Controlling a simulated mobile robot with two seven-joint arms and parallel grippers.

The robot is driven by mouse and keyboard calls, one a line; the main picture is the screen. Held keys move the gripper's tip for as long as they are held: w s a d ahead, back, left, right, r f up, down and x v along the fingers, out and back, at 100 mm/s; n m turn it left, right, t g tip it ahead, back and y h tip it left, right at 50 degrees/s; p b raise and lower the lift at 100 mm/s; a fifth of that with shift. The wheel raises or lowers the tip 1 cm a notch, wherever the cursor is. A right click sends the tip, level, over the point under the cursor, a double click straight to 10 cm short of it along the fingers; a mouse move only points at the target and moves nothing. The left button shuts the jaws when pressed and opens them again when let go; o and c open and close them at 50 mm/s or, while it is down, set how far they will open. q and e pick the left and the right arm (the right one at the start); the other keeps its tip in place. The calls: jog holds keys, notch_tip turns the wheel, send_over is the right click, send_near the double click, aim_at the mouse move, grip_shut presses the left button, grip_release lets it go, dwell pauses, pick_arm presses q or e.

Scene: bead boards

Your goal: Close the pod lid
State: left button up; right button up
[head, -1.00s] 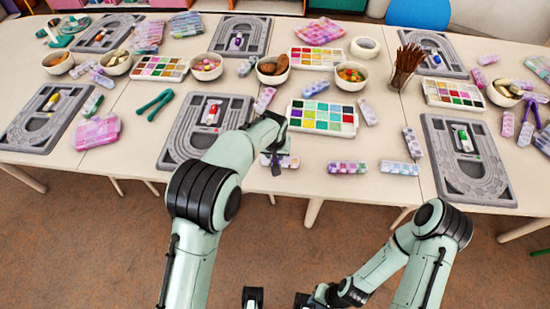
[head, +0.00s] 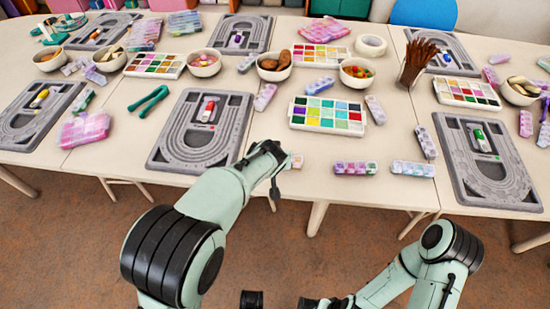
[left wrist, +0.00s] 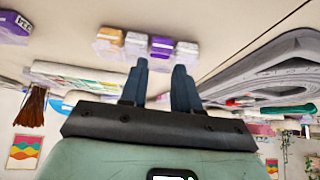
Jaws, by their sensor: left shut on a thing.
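A small pod (head: 293,161) with several lidded cells lies near the table's front edge in the head view, largely hidden by my left gripper.
Other pods (head: 355,168) lie to the right along the front edge. A paint-like bead tray (head: 327,128) is behind, and a grey bead board (head: 170,150) is left of my left gripper. A cup of brown sticks (head: 416,70) stands at the back right.

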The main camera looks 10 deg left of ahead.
pick_arm(q)
jog(key=o, duration=0.7)
